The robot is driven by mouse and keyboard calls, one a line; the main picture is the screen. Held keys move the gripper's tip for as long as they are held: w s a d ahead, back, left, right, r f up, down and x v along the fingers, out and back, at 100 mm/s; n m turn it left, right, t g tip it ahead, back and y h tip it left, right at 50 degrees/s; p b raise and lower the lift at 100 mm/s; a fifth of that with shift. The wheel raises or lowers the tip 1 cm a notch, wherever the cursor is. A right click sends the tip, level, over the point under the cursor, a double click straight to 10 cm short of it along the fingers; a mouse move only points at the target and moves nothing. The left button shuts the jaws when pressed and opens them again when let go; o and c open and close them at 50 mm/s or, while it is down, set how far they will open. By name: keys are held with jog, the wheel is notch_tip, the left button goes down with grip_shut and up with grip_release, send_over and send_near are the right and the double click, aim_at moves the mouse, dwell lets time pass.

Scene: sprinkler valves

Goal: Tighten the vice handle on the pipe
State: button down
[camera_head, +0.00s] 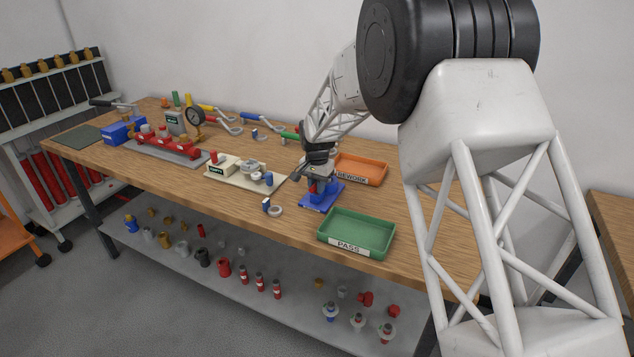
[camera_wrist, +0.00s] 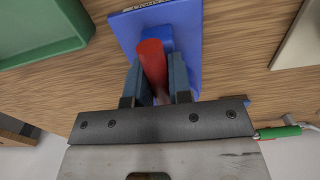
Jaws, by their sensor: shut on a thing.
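The blue vice (camera_head: 320,194) stands on the workbench between the green and orange trays, on a flat blue base. In the wrist view, its blue base plate (camera_wrist: 187,40) lies just beyond my fingers. My gripper (camera_head: 319,168) is over the vice and hides much of it in the head view. In the wrist view, my gripper (camera_wrist: 156,82) is shut on a red cylinder (camera_wrist: 151,62), with one finger on each side. I cannot tell whether this red cylinder is the vice handle or the pipe.
A green PASS tray (camera_head: 358,247) stands at the front right, and an orange REWORK tray (camera_head: 375,168) behind the vice. A cream board (camera_head: 221,175) with fittings and a red valve assembly (camera_head: 165,140) are to the left. A small ring (camera_head: 275,211) lies near the front edge.

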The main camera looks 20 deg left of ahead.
jog(key=shift+m, duration=3.2)
